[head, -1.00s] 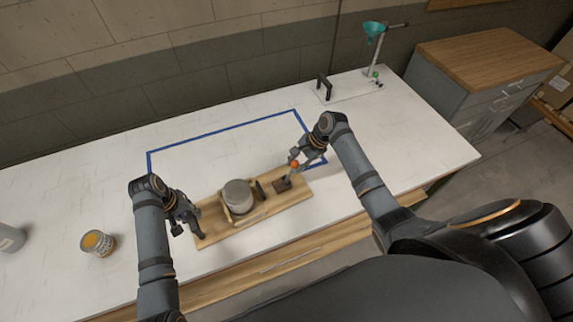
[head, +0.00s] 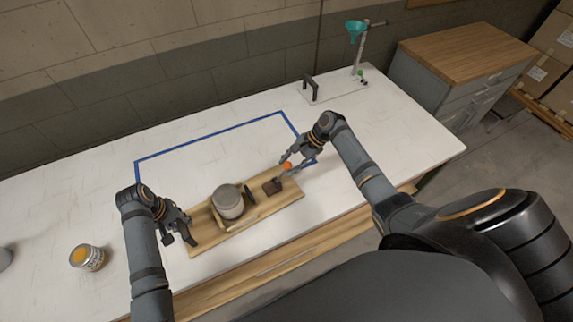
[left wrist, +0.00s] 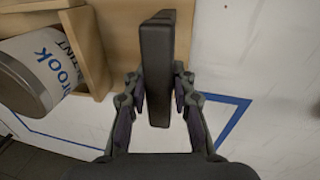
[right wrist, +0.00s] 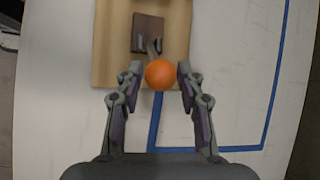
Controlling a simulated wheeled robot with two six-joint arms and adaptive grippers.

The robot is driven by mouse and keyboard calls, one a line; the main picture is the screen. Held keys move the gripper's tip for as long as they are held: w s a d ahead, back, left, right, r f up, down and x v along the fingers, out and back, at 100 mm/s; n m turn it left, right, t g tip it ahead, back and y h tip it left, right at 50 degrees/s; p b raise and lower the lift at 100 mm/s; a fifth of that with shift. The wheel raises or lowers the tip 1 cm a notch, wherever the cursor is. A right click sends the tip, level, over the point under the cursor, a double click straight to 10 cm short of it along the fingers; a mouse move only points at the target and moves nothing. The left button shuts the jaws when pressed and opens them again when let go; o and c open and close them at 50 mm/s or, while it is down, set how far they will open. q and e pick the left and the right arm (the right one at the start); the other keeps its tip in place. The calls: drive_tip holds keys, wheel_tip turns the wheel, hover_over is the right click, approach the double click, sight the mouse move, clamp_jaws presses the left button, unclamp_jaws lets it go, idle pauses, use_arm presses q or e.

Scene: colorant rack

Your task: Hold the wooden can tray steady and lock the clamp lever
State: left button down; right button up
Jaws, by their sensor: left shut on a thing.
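The wooden can tray (head: 272,208) lies on the white bench and carries a grey-lidded can (head: 228,204) in a wooden cradle. In the left wrist view the can (left wrist: 48,75) shows a white label with blue lettering. My left gripper (head: 180,230) is shut on the dark tray handle (left wrist: 157,70) at the tray's left end. The clamp has a brown block (head: 272,187) and a lever with an orange ball knob (head: 286,166). My right gripper (right wrist: 160,80) is open, with its fingertips on either side of the orange knob (right wrist: 160,75) and small gaps showing.
A blue tape outline (head: 210,136) marks the bench behind the tray. A small can with an orange top (head: 87,257) stands at the left. A plate with a black handle (head: 310,86) and a stand with a teal funnel (head: 356,28) are at the back right.

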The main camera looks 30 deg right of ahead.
use_arm(q)
drive_tip(key=shift+d, duration=0.1)
use_arm(e)
drive_tip(key=shift+o, duration=0.7)
drive_tip(key=shift+a, duration=0.1)
use_arm(q)
drive_tip(key=c, duration=1)
unclamp_jaws()
use_arm(e)
drive_tip(key=v, duration=1.2)
use_arm(q)
drive_tip(key=shift+r, duration=0.15)
drive_tip(key=r, duration=0.4)
drive_tip(key=a+r, duration=0.1)
drive_tip(key=r, duration=0.2)
drive_tip(key=a+r, duration=0.1)
drive_tip(key=r, duration=0.3)
drive_tip(key=shift+s+r, duration=0.1)
drive_tip(key=shift+r, duration=0.25)
